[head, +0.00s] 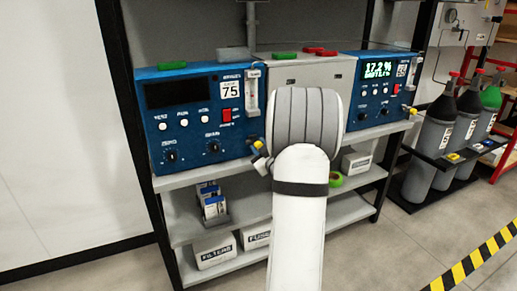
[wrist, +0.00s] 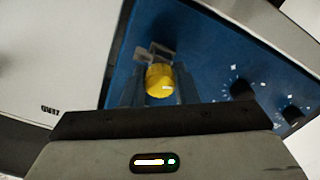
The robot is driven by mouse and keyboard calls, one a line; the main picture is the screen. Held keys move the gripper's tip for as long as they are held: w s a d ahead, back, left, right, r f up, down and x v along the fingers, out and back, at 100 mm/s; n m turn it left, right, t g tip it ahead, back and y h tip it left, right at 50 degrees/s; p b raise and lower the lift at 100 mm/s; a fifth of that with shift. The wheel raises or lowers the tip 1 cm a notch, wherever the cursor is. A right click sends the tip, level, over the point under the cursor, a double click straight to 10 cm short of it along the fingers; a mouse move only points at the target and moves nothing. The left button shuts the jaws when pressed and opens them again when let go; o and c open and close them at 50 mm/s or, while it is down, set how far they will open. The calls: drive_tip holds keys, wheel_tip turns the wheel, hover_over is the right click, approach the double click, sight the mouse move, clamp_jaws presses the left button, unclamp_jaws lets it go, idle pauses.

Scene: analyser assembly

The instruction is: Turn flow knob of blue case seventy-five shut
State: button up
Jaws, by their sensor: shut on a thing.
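The blue case seventy-five (head: 200,112) stands at the left of the shelf's top level, with a "75" label, a dark blank display and a red switch. Its flow tube (head: 252,92) is upright at the right edge of its front. The yellow flow knob (head: 257,145) shows below the tube, partly hidden by my gripper and arm. In the wrist view the yellow knob (wrist: 159,79) is between the two fingers. My gripper (wrist: 157,90) is shut on it. In the head view my arm hides most of the gripper.
A grey case (head: 300,72) stands right of case seventy-five. Another blue case (head: 378,88) with a lit display reading 17.2 % is farther right. Gas bottles (head: 435,135) stand on a rack at the right. Boxes (head: 214,250) sit on the lower shelves. The floor in front is clear.

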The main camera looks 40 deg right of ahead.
drive_tip(key=m, duration=0.5)
drive_tip(key=shift+a+f+p, duration=0.1)
drive_tip(key=shift+p, duration=0.2)
drive_tip(key=m+p, duration=0.1)
drive_tip(key=m, duration=0.5)
drive_tip(key=shift+a+p, duration=0.1)
drive_tip(key=shift+p, duration=0.2)
drive_tip(key=m+p, duration=0.2)
drive_tip(key=m, duration=0.3)
drive_tip(key=shift+w, duration=0.1)
drive_tip(key=m+p, duration=0.2)
drive_tip(key=m, duration=0.3)
drive_tip(key=shift+a, duration=0.1)
drive_tip(key=shift+m, duration=0.3)
drive_tip(key=o, duration=0.7)
drive_tip(key=shift+w, duration=0.15)
drive_tip(key=o, duration=0.3)
